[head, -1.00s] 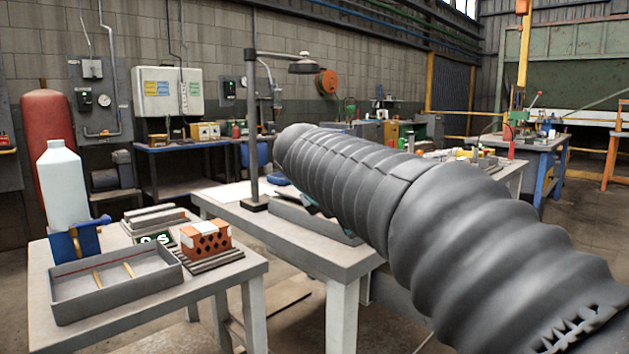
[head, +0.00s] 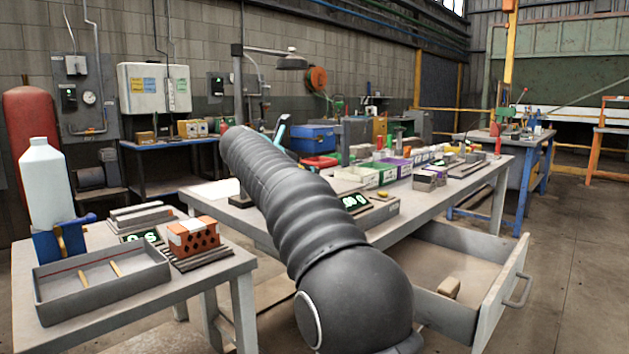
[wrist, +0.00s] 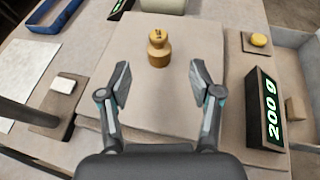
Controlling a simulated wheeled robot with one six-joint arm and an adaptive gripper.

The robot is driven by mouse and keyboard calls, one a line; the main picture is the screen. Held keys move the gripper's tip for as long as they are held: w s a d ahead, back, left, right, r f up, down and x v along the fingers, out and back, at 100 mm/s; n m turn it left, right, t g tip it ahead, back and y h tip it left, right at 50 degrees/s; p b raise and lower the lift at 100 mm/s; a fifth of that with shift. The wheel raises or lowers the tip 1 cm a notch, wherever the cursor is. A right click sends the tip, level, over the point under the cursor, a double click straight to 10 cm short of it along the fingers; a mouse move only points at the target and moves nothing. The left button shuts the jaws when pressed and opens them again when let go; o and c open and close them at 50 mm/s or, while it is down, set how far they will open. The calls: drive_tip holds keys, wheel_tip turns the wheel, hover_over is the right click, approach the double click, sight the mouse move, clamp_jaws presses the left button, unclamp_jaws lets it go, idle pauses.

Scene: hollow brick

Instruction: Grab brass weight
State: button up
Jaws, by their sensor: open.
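The brass weight (wrist: 159,48) stands upright in the wrist view, a small golden knobbed cylinder on a pale flat pad or board (wrist: 185,75). My gripper (wrist: 159,78) is open and empty in the wrist view. Its two fingers are spread on either side of the weight's line, with the weight a little beyond the fingertips and roughly centred between them. In the head view my own arm hides the brass weight. Part of the gripper (head: 280,132) shows beyond the arm there.
A scale display reading 200 g (wrist: 266,108) stands at right, with a small yellow piece (wrist: 259,40) on a plate behind it. An open drawer (head: 490,300) juts from the bench. A side table holds a hollow orange brick (head: 194,236) and a grey tray (head: 100,300).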

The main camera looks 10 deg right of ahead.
drive_tip(key=shift+x, duration=3.85)
drive_tip(key=shift+a, duration=0.1)
clamp_jaws()
